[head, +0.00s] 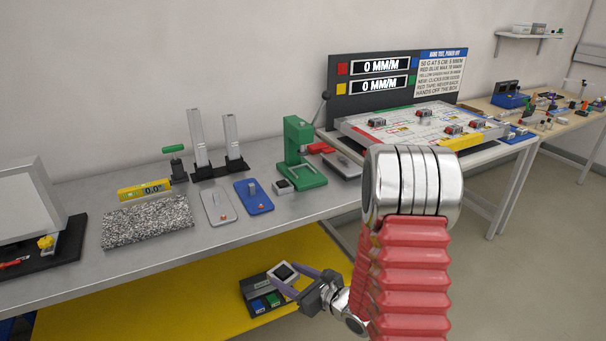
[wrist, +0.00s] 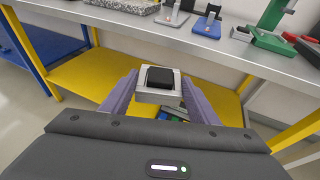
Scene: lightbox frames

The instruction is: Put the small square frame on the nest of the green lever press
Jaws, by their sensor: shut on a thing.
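The small square frame, light grey with a black centre, is between the fingers of my gripper (head: 294,281) in the head view. In the wrist view the small square frame (wrist: 160,92) sits between the two purple fingers, and my gripper (wrist: 158,88) is shut on it. It is held in front of the bench, below the level of its top and above the yellow lower shelf. The green lever press (head: 301,160) stands on the bench top, up from my gripper. Its nest (head: 283,186) is a small pale block with a dark top at the press's front left.
The grey bench (head: 250,215) has its front edge above my gripper. On it are a blue plate (head: 254,197), a grey plate (head: 218,207), a granite slab (head: 147,222) and a yellow level (head: 144,190). A dark tray (head: 253,290) lies on the yellow shelf (head: 130,305).

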